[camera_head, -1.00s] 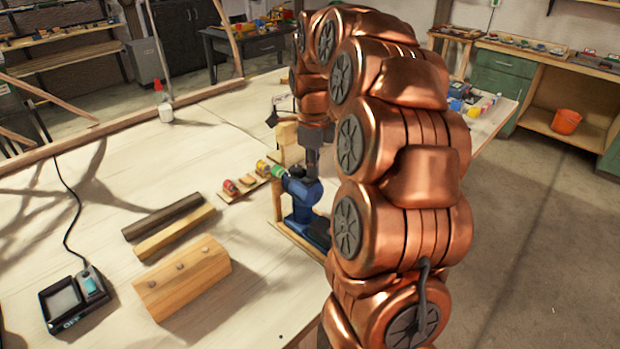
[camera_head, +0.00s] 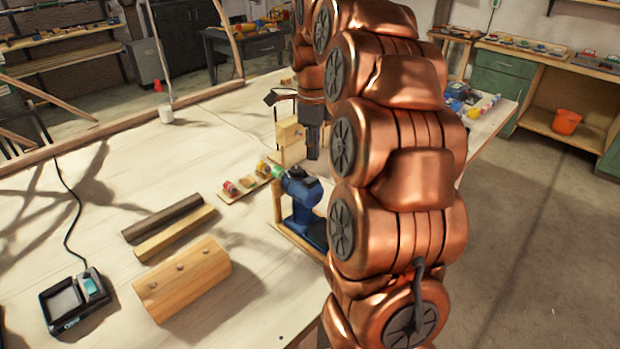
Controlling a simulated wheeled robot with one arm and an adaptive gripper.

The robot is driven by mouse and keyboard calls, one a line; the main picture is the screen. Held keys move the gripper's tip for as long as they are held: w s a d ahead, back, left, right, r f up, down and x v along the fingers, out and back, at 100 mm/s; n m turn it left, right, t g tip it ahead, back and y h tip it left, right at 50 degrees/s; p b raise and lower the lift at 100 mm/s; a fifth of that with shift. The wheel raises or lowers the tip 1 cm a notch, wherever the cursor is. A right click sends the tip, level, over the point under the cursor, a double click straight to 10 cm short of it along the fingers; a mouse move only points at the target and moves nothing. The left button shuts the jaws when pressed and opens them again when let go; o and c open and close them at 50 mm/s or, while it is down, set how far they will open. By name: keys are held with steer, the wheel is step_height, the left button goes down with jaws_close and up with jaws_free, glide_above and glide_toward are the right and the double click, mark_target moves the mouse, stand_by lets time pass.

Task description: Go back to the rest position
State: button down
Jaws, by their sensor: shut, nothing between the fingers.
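My gripper (camera_head: 312,150) hangs pointing down above the workbench, to the right of a light wooden block stand (camera_head: 290,135). Its fingers are dark and close together, with nothing seen between them. Below it, a blue power tool (camera_head: 302,205) stands upright in a wooden holder (camera_head: 278,203) near the bench's right edge. The gripper is apart from the tool, a little above it. My copper-coloured arm fills the middle right of the view and hides part of the bench behind it.
The workbench (camera_head: 120,190) carries a dark lath (camera_head: 163,217), a lighter lath (camera_head: 175,233), a drilled wooden block (camera_head: 182,279) and a charger (camera_head: 75,300). Small coloured items lie on a wooden strip (camera_head: 245,185). A white bottle (camera_head: 164,107) stands farther back. Open floor lies right.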

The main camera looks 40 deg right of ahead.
steer(key=shift+r, duration=0.75)
steer(key=shift+a, duration=0.1)
steer(key=s+a+f+n, duration=0.1)
steer(key=s+a+n, duration=0.4)
steer(key=a+n, duration=0.35)
steer(key=s+a+f+n, duration=0.3)
steer(key=s+a+n, duration=0.1)
steer(key=s+n, duration=0.2)
steer(key=s+a+f+n+g, duration=0.1)
steer(key=s+a+f+n, duration=0.3)
steer(key=s+n, duration=0.3)
steer(key=s+a+f+n, duration=0.3)
steer(key=s+a+n, duration=0.2)
steer(key=s, duration=0.4)
steer(key=shift+s+a+f+n+g, duration=0.25)
steer(key=shift+s+n+g, duration=0.15)
steer(key=shift+n, duration=0.45)
